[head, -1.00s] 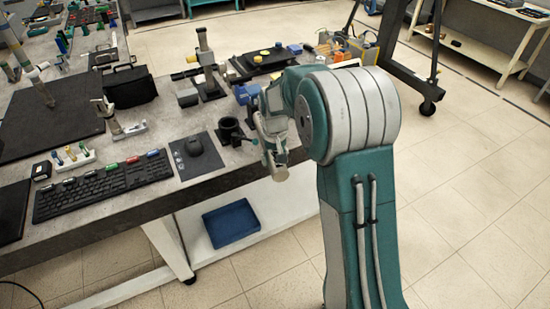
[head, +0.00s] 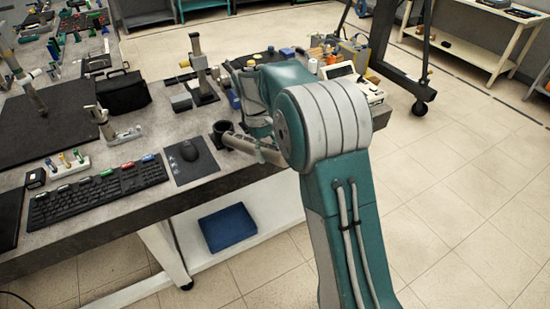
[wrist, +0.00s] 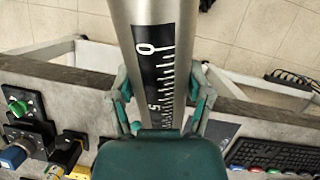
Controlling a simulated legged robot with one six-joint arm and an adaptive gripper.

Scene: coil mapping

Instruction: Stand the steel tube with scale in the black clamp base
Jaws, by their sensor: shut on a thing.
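The steel tube with scale (wrist: 152,18) fills the middle of the wrist view; its black scale strip with white marks faces the camera. My gripper (wrist: 161,95) is shut on the tube, one finger on each side, and its upper end runs out of the picture. In the head view the tube (head: 242,144) looks strongly tilted beside the black clamp base (head: 221,128), partly hidden by my arm. Whether tube and base touch I cannot tell. The base is not clearly visible in the wrist view.
A grey stand (head: 200,70) and several small blocks stand behind. A blue tray (head: 228,227) is on the lower shelf. The bench's front edge (head: 130,222) is close.

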